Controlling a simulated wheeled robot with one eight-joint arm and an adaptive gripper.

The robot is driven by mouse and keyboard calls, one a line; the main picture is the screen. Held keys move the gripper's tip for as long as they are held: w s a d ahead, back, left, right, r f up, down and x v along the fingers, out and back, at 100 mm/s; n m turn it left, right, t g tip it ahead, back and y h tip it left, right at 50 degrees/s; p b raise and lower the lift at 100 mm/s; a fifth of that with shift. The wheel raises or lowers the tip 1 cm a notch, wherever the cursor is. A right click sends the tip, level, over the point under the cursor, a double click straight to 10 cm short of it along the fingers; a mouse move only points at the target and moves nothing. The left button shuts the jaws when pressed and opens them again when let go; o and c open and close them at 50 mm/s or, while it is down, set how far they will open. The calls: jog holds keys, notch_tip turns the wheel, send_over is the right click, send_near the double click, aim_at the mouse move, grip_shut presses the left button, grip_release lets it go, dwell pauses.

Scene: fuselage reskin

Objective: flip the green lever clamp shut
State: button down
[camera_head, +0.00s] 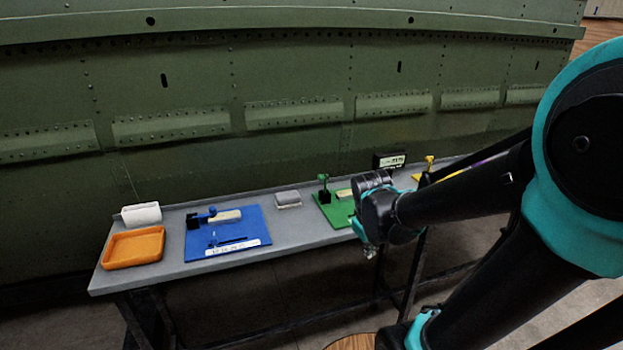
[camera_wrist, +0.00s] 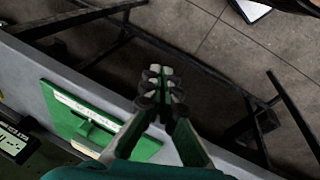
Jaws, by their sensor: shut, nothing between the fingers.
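The green lever clamp (camera_head: 324,188) stands at the left of the green board (camera_head: 332,213) on the bench. Its green handle points up from a black base. A pale block lies beside it, partly hidden by my arm. My gripper (camera_head: 370,253) hangs at the bench's front edge, to the right of and nearer than the clamp. In the wrist view my gripper (camera_wrist: 160,72) is shut and empty, its fingertips over the floor beyond the bench edge. The green board (camera_wrist: 62,98) shows at the left there, with a white label strip; I cannot make out the clamp clearly.
A blue board (camera_head: 194,242) with a blue clamp, an orange tray (camera_head: 133,263), a white box (camera_head: 141,214) and a grey block (camera_head: 288,198) are on the bench. A yellow clamp (camera_head: 429,162) and black box (camera_head: 380,161) stand farther right. The green fuselage (camera_head: 180,85) rises behind.

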jog(key=w+a+r+n+h, duration=0.1)
jog(key=w+a+r+n, duration=0.1)
jog(key=w+a+n, duration=0.1)
jog(key=w+a+r+n+h, duration=0.1)
jog(key=w+a+r+n, duration=0.2)
jog(key=w, duration=0.1)
jog(key=w+a+r+n+h, duration=0.1)
jog(key=w+a+r+n, duration=0.2)
jog(key=shift+w+a+r+n+h, duration=0.1)
jog(key=shift+w+a+n+h, duration=0.1)
jog(key=shift+n+h, duration=0.15)
jog(key=w+a+r+n+t+h, duration=0.1)
jog(key=a+r+n, duration=0.3)
jog(key=a, duration=0.4)
jog(key=w+a+r+n+t+h, duration=0.1)
jog(key=w+a+r+n+h, duration=0.1)
jog(key=a+r+n, duration=0.3)
jog(key=w+a, duration=0.1)
jog(key=a, duration=0.2)
jog(key=shift+w+a, duration=0.3)
jog(key=w+d+f, duration=0.6)
jog(key=d, duration=0.4)
jog(key=shift+w+d, duration=0.1)
jog(key=shift+w, duration=0.05)
